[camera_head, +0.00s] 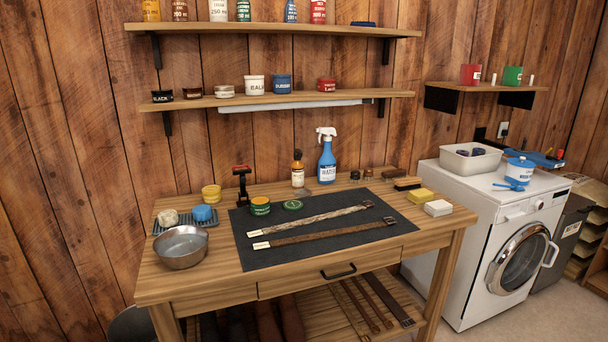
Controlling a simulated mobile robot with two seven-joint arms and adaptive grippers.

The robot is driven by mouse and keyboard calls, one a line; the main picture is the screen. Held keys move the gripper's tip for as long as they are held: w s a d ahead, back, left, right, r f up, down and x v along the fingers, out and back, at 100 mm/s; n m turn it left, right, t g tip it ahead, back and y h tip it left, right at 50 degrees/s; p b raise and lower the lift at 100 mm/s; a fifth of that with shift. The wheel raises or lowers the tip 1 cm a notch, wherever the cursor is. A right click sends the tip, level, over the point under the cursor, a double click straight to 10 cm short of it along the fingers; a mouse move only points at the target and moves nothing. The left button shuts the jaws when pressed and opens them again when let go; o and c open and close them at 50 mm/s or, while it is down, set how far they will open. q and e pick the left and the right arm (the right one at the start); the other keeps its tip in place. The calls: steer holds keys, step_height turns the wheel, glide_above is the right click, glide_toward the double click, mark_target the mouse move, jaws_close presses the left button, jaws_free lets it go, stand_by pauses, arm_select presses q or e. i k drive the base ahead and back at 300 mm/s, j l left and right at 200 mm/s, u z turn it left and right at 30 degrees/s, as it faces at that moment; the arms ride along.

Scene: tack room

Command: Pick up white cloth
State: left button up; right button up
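A small white folded block (438,208), which looks like the white cloth, lies flat at the right end of the wooden workbench, just off the dark mat. A similar yellow folded block (420,196) lies right behind it; I cannot tell whether they touch. Neither of my grippers shows in the head view.
The dark mat (300,253) bears two straps and an open green tin (260,206). A metal bowl (181,247) stands at the bench's left. A brush (407,184) and blue spray bottle (327,160) stand behind. A washing machine (485,235) is right of the bench.

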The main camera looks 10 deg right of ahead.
mark_target(435, 208)
steer(key=l+z, duration=0.1)
steer(key=z, duration=0.3)
steer(key=i+l+z, duration=0.7)
steer(key=i, duration=0.05)
